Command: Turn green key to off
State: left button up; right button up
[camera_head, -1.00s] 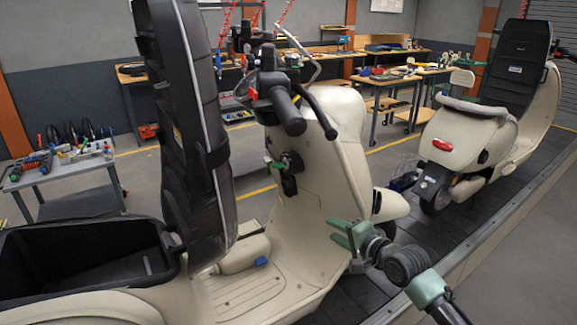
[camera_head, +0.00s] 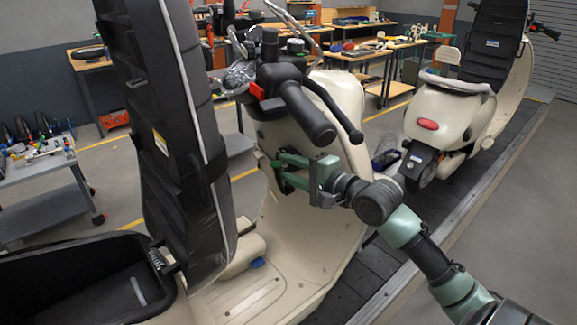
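The cream scooter (camera_head: 318,225) stands close in front of me, with its black handlebar above the ignition area on the front panel. My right gripper (camera_head: 281,168) reaches in from the right, its green fingers pointing left at the ignition area below the handlebar. A gap shows between the two fingers, so it looks open. The green key is not clearly distinguishable: it is at or behind the fingertips, and I cannot tell whether they touch it or how it is turned. My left gripper is not in view.
The scooter's tall black seat (camera_head: 170,140) is raised at the left, beside the open storage bin (camera_head: 75,268). The handlebar grip (camera_head: 308,115) hangs just above my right gripper. A second scooter (camera_head: 445,115) stands farther along the slat conveyor (camera_head: 475,185). Workbenches line the back.

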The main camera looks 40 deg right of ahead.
aim_at(273, 161)
jog(key=p+x, duration=0.1)
jog(key=x, duration=0.1)
jog(key=shift+w+a+r, duration=0.1)
jog(key=shift+w+r, duration=0.05)
jog(key=shift+w, duration=0.25)
jog(key=p+x, duration=0.1)
jog(key=x, duration=0.2)
jog(key=shift+w, duration=0.25)
jog(key=shift+w+a+f, duration=0.1)
jog(key=shift+w+f, duration=0.2)
jog(key=shift+w, duration=0.05)
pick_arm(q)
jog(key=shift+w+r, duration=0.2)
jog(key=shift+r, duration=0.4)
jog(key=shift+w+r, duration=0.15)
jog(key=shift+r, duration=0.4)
pick_arm(e)
jog(key=shift+c, duration=0.3)
